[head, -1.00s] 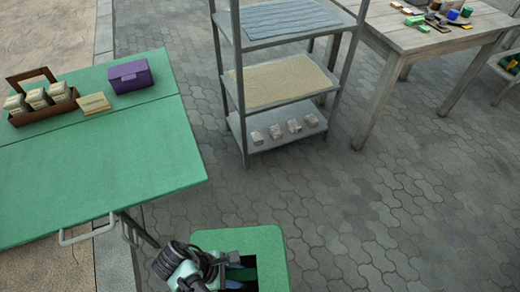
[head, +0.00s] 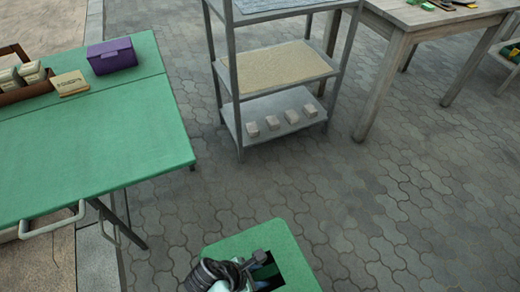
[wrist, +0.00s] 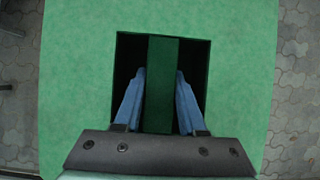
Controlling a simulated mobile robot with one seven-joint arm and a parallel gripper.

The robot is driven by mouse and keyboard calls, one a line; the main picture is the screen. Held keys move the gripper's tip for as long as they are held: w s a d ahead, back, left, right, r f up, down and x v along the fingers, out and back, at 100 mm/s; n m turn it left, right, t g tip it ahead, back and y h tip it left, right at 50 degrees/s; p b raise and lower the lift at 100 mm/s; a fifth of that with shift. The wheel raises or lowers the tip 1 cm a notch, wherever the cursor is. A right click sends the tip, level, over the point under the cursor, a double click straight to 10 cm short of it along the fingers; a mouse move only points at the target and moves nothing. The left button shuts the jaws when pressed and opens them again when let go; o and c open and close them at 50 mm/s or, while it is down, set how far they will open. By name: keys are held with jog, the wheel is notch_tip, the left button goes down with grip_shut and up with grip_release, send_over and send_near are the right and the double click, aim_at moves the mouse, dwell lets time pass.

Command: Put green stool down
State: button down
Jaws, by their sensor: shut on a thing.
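The green stool (head: 228,243) is at the bottom middle of the head view, with its flat green top facing up. Its top (wrist: 75,75) fills most of the wrist view, with a dark square opening in the middle and a green bar across it. My gripper (wrist: 161,85) reaches into the opening, with a blue finger on each side of the bar, shut on it. In the head view my gripper (head: 262,268) is partly hidden at the opening. The stool's legs are hidden, so I cannot tell whether they touch the ground.
A green folding table (head: 90,150) stands at the left, holding a purple box (head: 112,56). A grey shelf rack (head: 233,85) stands at the back middle. A wooden table (head: 398,60) is at the back right. Open paving (head: 400,200) lies right of the stool.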

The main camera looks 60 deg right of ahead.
jog(key=shift+f+b, duration=1.05)
jog(key=shift+f, duration=1.05)
jog(key=shift+c, duration=2.4)
grip_release()
